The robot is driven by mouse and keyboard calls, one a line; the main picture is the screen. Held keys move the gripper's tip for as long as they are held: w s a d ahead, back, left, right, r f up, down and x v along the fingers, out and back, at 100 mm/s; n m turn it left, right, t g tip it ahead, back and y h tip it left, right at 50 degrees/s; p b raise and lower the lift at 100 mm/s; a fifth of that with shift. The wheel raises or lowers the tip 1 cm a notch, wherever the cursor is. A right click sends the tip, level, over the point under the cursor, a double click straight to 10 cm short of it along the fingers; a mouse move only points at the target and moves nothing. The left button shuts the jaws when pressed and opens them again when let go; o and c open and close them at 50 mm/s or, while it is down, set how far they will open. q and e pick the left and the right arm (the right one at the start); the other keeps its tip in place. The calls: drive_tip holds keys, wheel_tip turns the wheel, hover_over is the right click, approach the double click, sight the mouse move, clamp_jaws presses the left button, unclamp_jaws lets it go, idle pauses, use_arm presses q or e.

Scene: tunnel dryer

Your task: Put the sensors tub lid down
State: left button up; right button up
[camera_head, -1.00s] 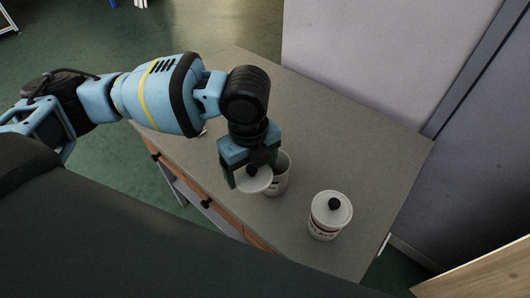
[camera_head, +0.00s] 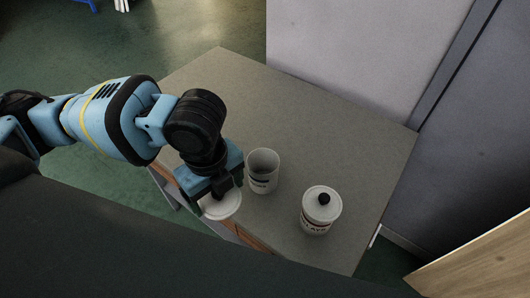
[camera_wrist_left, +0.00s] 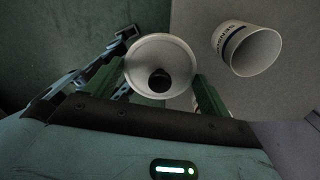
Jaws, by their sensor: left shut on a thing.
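The sensors tub lid (camera_head: 222,206) is a round white lid with a dark knob. The white sensors tub (camera_head: 262,172) stands open on the counter, just right of the gripper and apart from the lid. In the left wrist view the tub (camera_wrist_left: 246,48) shows part of its label. Whether the lid touches the counter is unclear. My right gripper is out of view.
A second white tub (camera_head: 321,212), with its lid and black knob on, stands to the right on the counter (camera_head: 330,130). The back of the counter is clear. A light wall stands behind it and drawers are along its front.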

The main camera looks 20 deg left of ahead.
use_arm(q)
drive_tip(key=n, duration=0.2)
drive_tip(key=w+n, duration=0.1)
drive_tip(key=n, duration=0.3)
drive_tip(key=shift+w+a, duration=0.3)
drive_tip(key=shift+a, duration=0.05)
drive_tip(key=n, duration=0.2)
drive_tip(key=w+n, duration=0.1)
drive_tip(key=n, duration=0.1)
drive_tip(key=a+n, duration=0.1)
drive_tip(key=n, duration=0.1)
drive_tip(key=shift+w+r, duration=0.15)
drive_tip(key=shift+w, duration=0.1)
drive_tip(key=w+n, duration=0.1)
drive_tip(key=n, duration=0.3)
drive_tip(key=w+a+n, duration=0.1)
drive_tip(key=n, duration=0.7)
drive_tip(key=shift+w+a+r, duration=0.25)
drive_tip(key=shift+w+a, duration=0.1)
drive_tip(key=shift+w, duration=0.05)
drive_tip(key=shift+w+d, duration=0.1)
drive_tip(key=shift+d, duration=0.05)
